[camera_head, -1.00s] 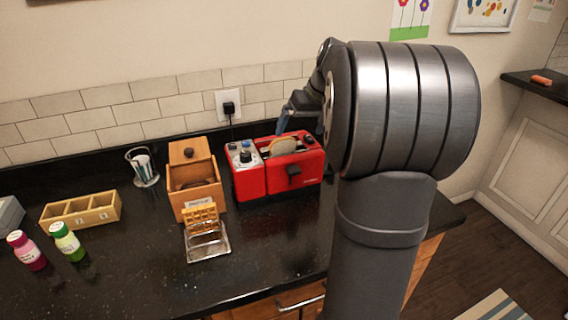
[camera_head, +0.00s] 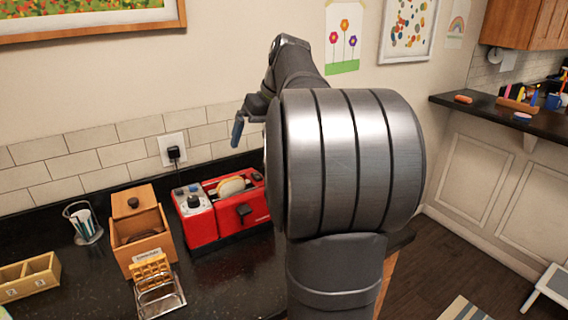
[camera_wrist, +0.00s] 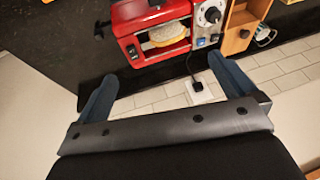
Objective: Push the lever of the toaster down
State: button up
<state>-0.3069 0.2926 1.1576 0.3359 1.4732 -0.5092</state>
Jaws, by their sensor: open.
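The red toaster (camera_head: 222,207) stands on the black counter against the tiled wall, with bread (camera_head: 231,186) in its top slot. Its black lever (camera_head: 243,211) sticks out of the front face. In the wrist view the toaster (camera_wrist: 125,14) is at the top, upside down, with the bread (camera_wrist: 168,34) showing. My gripper (camera_wrist: 158,80) is open and empty, its blue fingertips spread wide. In the head view my gripper (camera_head: 238,128) is above and behind the toaster near the wall, apart from it. My arm covers the space right of the toaster.
A wooden box (camera_head: 139,232) stands left of the toaster, with a metal rack (camera_head: 158,290) of waffle-like pieces in front of it. A wire cup (camera_head: 84,223) is farther left. A plug (camera_head: 174,153) sits in the wall outlet behind the toaster. Counter in front of the toaster is clear.

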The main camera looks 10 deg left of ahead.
jog(key=shift+c, duration=0.4)
jog(key=c, duration=0.7)
jog(key=shift+a+f, duration=0.1)
jog(key=shift+f, duration=0.05)
jog(key=c, duration=0.4)
jog(key=f+n, duration=0.1)
jog(key=a+f+n+h, duration=0.1)
jog(key=s+a+f+n, duration=0.1)
jog(key=f+n, duration=0.1)
jog(key=shift+a+g+h, duration=0.15)
jog(key=shift+g+h, duration=0.25)
grip_shut()
jog(key=n+h, duration=0.4)
jog(key=n, duration=0.3)
send_near(243, 209)
jog(key=shift+w+r, duration=0.1)
jog(key=shift+r, duration=0.2)
jog(key=shift+f, duration=0.1)
jog(key=shift+w+d+f, duration=0.1)
jog(key=shift+d+f, duration=0.1)
jog(key=shift+f, duration=1.5)
jog(key=shift+d+f, duration=0.15)
jog(key=shift+f, duration=1.5)
